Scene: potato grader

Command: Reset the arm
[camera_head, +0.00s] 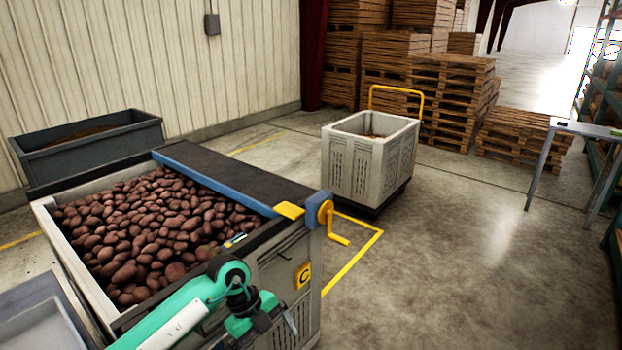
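My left arm, green and white with dark joints, reaches in from the bottom left in the head view. My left gripper (288,318) is low in front of the near side of the potato bin (72,262), right of the bin's near corner area. Its fingers are small and dark at this angle, so I cannot tell whether they are apart, and I see nothing clearly held. My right arm and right gripper are not in view.
Brown potatoes (150,225) fill the bin beside my arm. A dark belt (225,175) with a yellow crank (333,225) crosses it. A grey wheeled crate (365,165), stacked pallets (440,95) and a table (585,128) stand farther back. Floor at right is clear.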

